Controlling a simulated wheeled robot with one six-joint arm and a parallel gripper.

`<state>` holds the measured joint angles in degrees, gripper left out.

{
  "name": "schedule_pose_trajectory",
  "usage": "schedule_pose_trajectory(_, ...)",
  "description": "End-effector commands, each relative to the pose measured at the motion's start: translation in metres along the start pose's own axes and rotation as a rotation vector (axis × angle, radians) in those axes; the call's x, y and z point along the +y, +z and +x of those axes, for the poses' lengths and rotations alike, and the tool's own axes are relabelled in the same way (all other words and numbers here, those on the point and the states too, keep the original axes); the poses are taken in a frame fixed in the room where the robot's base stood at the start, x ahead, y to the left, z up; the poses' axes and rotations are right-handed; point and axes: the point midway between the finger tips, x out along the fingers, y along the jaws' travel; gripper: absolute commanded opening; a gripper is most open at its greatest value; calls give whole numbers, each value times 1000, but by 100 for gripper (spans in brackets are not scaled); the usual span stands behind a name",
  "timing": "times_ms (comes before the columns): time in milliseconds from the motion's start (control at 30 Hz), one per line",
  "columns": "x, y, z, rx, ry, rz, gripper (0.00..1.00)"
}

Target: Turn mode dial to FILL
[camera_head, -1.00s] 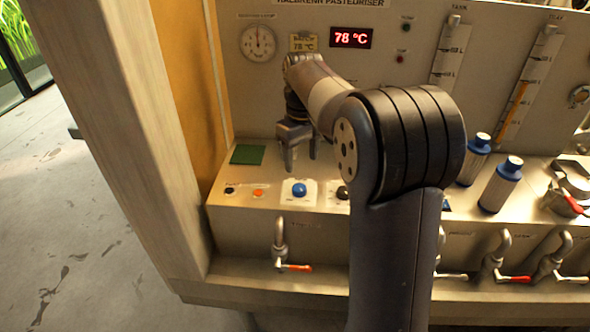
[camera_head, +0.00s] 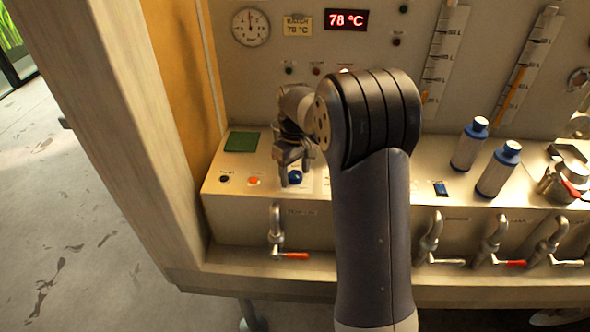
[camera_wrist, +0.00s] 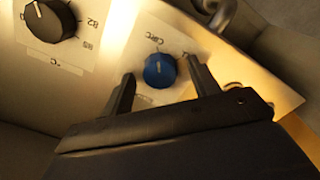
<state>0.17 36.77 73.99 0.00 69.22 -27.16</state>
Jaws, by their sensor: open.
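The mode dial (camera_wrist: 160,70) is a round blue knob with a pale pointer line, set on a light label plate on the sloped panel. Lettering beside it in the wrist view is partly legible, and I cannot read FILL. In the head view the blue dial (camera_head: 295,177) shows just under my gripper (camera_head: 292,168). In the wrist view my gripper (camera_wrist: 160,90) is open, one finger on each side of the dial. I cannot tell whether the fingers touch it. My arm hides part of the panel to the right.
A black dial (camera_wrist: 50,20) with a temperature scale sits beside the blue one. A black button (camera_head: 224,179) and an orange button (camera_head: 254,181) lie left. Valve taps (camera_head: 277,235) line the front.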

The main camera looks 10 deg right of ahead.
Motion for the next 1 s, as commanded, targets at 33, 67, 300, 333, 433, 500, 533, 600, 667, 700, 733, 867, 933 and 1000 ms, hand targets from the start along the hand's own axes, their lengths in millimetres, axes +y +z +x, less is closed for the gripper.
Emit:
schedule_pose_trajectory(33,0,0,1,0,0,0,58)
schedule_pose_trajectory(67,0,0,1,0,0,0,58)
schedule_pose_trajectory(300,0,0,1,0,0,0,51)
schedule_pose_trajectory(333,0,0,1,0,0,0,49)
schedule_pose_trajectory(433,0,0,1,0,0,0,40)
schedule_pose_trajectory(500,0,0,1,0,0,0,35)
schedule_pose_trajectory(533,0,0,0,0,0,0,32)
schedule_pose_trajectory(600,0,0,0,0,0,0,27)
schedule_pose_trajectory(667,0,0,0,0,0,0,22)
schedule_pose_trajectory(700,0,0,0,0,0,0,18)
schedule_pose_trajectory(733,0,0,0,0,0,0,16)
schedule_pose_trajectory(867,0,0,0,0,0,2,13)
schedule_pose_trajectory(933,0,0,0,0,0,7,13)
schedule_pose_trajectory(1000,0,0,0,0,0,19,13)
